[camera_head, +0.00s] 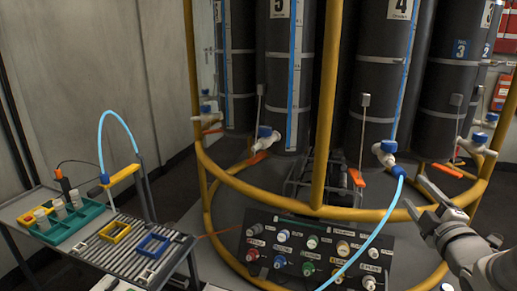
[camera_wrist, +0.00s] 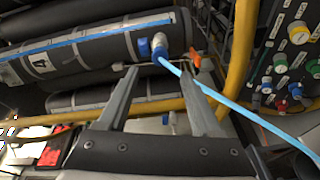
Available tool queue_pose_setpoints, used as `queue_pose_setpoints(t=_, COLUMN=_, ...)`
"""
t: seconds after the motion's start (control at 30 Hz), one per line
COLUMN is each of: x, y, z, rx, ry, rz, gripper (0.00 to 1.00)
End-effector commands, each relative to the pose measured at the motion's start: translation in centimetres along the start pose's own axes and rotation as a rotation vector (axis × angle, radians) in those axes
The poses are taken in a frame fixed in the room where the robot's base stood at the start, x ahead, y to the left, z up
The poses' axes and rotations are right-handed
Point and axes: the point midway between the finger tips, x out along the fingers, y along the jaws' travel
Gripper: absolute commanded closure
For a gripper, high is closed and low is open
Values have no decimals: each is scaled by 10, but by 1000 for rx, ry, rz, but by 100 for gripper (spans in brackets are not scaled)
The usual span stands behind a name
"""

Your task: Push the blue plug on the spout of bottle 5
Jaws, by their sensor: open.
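Bottle 5 (camera_head: 277,70) is a dark cylinder with a "5" label and a blue strip, standing behind the yellow rail. Its white spout (camera_head: 262,143) near the base has a blue part on top and an orange piece below. I cannot make out a separate blue plug. My gripper (camera_head: 414,193) is open at the right, away from that spout and near the spout of bottle 4 (camera_head: 384,152). In the wrist view, the open fingers (camera_wrist: 158,72) point at bottle 4's spout (camera_wrist: 158,48). A blue hose (camera_wrist: 205,88) runs from there past the right finger; contact is unclear.
The yellow tubular frame (camera_head: 326,110) rises between bottles 5 and 4. A panel of coloured knobs (camera_head: 318,250) stands low in front. At the left, a slatted table (camera_head: 130,243) bears a green tray (camera_head: 75,229), yellow and blue frames, and an arched blue tube (camera_head: 118,116).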

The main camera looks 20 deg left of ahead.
Motion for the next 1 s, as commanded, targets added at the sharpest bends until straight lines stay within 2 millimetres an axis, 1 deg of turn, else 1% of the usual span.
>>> queue_pose_setpoints(t=0.17, x=13, y=1, z=-1, rx=0, ry=1, rz=-3, gripper=34)
queue_pose_setpoints(t=0.37, x=41, y=2, z=-1, rx=0, ry=1, rz=-3, gripper=34)
queue_pose_setpoints(t=0.43, x=51, y=1, z=-2, rx=0, ry=1, rz=-3, gripper=34)
queue_pose_setpoints(t=0.5, x=61, y=-3, z=0, rx=-1, ry=2, rz=1, gripper=34)
queue_pose_setpoints(t=0.6, x=72, y=-3, z=0, rx=0, ry=1, rz=1, gripper=34)
queue_pose_setpoints(t=0.8, x=86, y=-1, z=0, rx=1, ry=1, rz=0, gripper=34)
queue_pose_setpoints(t=1.0, x=90, y=0, z=0, rx=1, ry=0, rz=-1, gripper=34)
